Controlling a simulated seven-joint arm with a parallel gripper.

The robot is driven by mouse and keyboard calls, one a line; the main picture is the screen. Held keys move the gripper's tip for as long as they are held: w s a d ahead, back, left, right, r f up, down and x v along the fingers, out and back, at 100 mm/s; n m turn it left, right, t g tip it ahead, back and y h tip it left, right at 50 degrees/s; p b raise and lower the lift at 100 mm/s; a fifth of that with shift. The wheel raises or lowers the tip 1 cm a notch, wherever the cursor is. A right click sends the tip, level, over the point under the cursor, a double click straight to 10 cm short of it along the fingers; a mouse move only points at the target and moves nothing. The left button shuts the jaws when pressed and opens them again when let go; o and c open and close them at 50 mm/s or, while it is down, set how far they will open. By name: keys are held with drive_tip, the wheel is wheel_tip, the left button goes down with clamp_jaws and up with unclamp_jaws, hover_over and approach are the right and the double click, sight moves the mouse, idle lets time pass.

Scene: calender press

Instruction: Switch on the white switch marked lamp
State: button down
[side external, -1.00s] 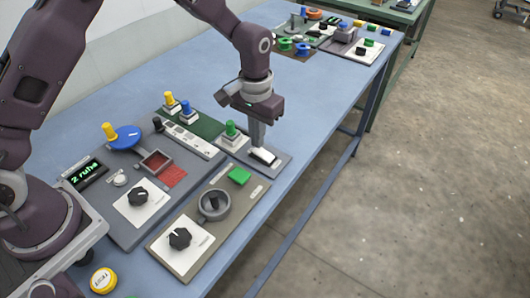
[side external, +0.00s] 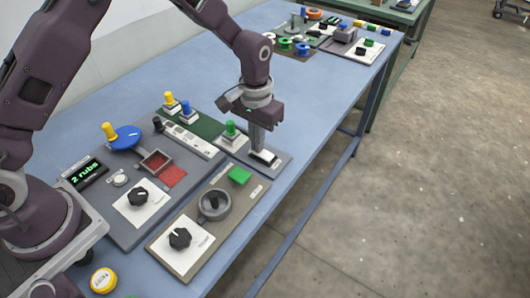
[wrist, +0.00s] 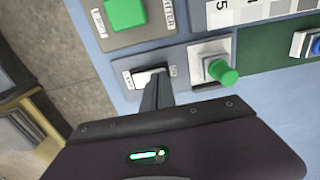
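The white rocker switch (side external: 263,156) sits in a dark frame on a small grey plate (side external: 282,163) near the table's front edge. It also shows in the wrist view (wrist: 149,77), partly hidden by my fingers; its label is too small to read. My gripper (side external: 260,150) points down with its fingers together and nothing visible between them. Its fingertips (wrist: 157,88) are at the switch, over one end of it. Whether they press on it I cannot tell.
A green plunger (side external: 231,129) stands close beside the switch. A green-lit display (side external: 88,173) is at the left. Bare blue tabletop (side external: 320,105) lies beyond.

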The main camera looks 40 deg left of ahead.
drive_tip(key=shift+f, duration=0.1)
drive_tip(key=shift+r, duration=3.45)
drive_tip(key=s+a+r+t, duration=0.2)
drive_tip(key=s+a+r, duration=0.1)
drive_tip(key=s+r, duration=0.4)
drive_tip(key=s+a+r+t, duration=0.1)
drive_tip(key=s+a+r, duration=0.3)
drive_tip(key=r, duration=0.6)
drive_tip(key=s+a+t, duration=0.2)
drive_tip(key=s, duration=1.4)
drive_tip(key=shift+s+a+r+t, duration=0.15)
drive_tip(key=shift+s+r+t, duration=0.1)
drive_tip(key=shift+s+t, duration=0.05)
